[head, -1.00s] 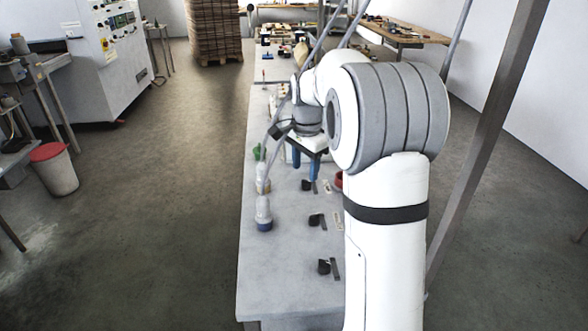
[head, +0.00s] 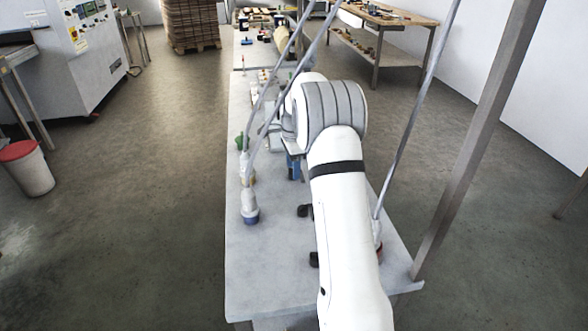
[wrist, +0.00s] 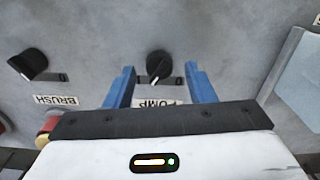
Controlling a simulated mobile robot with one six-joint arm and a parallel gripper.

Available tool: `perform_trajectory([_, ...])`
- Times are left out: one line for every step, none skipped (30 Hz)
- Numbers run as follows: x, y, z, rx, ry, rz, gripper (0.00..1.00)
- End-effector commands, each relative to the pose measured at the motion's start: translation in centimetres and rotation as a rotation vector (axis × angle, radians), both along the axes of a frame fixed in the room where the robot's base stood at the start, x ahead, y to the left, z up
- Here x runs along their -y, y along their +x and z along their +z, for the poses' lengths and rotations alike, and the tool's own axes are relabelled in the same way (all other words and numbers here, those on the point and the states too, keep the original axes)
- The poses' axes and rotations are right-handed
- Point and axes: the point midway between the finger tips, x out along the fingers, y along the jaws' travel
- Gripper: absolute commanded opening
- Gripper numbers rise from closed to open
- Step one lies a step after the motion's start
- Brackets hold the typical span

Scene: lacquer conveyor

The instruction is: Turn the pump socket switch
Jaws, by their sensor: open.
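In the wrist view, the pump switch is a black round knob (wrist: 158,65) on the grey panel, with a label reading PUMP (wrist: 158,103) beside it. My gripper (wrist: 160,75) is open, its two blue fingers on either side of the knob with a gap at each side. I cannot tell how far the fingertips are above the panel. In the head view my gripper (head: 293,167) is partly hidden behind my arm, and the pump knob cannot be made out there.
A second black knob (wrist: 28,64) with a BRUSH label (wrist: 56,100) sits to the left in the wrist view. A pale raised box (wrist: 302,80) is at the right. In the head view, a blue-based plug (head: 250,208) with a cable stands on the grey table (head: 270,285).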

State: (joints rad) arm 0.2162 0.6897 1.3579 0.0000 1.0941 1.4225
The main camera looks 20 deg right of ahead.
Motion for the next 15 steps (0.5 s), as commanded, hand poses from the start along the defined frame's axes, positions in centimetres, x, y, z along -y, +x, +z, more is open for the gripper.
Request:
perform_trajectory([0.01, -0.04, -0.58, -0.002, 0.0, 0.0, 0.5])
perform_trajectory([0.01, -0.06, -0.81, -0.002, 0.0, 0.0, 0.5])
perform_trajectory([0.01, -0.06, -1.05, -0.002, 0.0, 0.0, 0.5])
perform_trajectory([0.02, -0.05, -1.18, -0.001, 0.0, 0.0, 0.5])
perform_trajectory([0.02, -0.05, -1.27, 0.0, 0.0, 0.0, 0.5])
perform_trajectory([0.03, -0.04, -1.35, 0.0, 0.0, 0.0, 0.5])
perform_trajectory([0.03, -0.04, -1.38, 0.0, 0.0, 0.0, 0.5])
perform_trajectory([0.03, -0.03, -1.39, 0.001, 0.0, 0.0, 0.5])
perform_trajectory([0.04, -0.03, -1.39, 0.001, 0.0, 0.0, 0.5])
perform_trajectory([0.04, -0.03, -1.38, 0.001, 0.0, 0.0, 0.5])
perform_trajectory([0.05, -0.03, -1.38, 0.001, 0.0, 0.0, 0.5])
perform_trajectory([0.05, -0.04, -1.38, 0.0, 0.0, 0.0, 0.5])
perform_trajectory([0.05, -0.04, -1.37, 0.0, 0.0, 0.0, 0.49])
perform_trajectory([0.05, -0.04, -1.37, 0.0, 0.0, 0.0, 0.46])
perform_trajectory([0.06, -0.04, -1.37, 0.0, 0.0, 0.0, 0.43])
